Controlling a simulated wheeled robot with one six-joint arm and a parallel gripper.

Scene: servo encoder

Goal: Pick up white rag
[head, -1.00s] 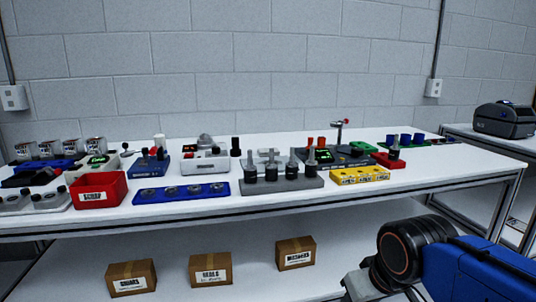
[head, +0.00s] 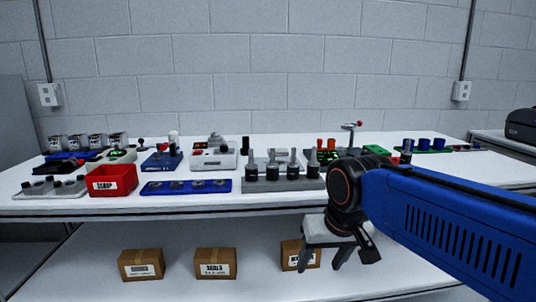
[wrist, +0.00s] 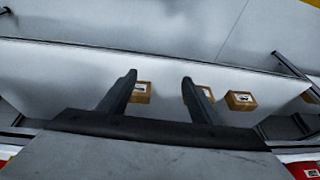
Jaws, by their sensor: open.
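I cannot make out a white rag in either view. My gripper (head: 353,264) is in front of the bench's front edge in the head view, below the worktop level, fingers pointing down. It is open and empty. In the wrist view its two dark fingers (wrist: 159,77) stand apart, with a pale shelf and cardboard boxes behind them. My blue arm hides the right part of the bench in the head view.
A white workbench (head: 110,206) carries a red bin (head: 111,181), a blue tray (head: 186,187), a grey rack (head: 283,184) and other fixtures. Cardboard boxes (head: 215,263) sit on the lower shelf; my gripper partly covers the right one. A printer (head: 522,124) stands at far right.

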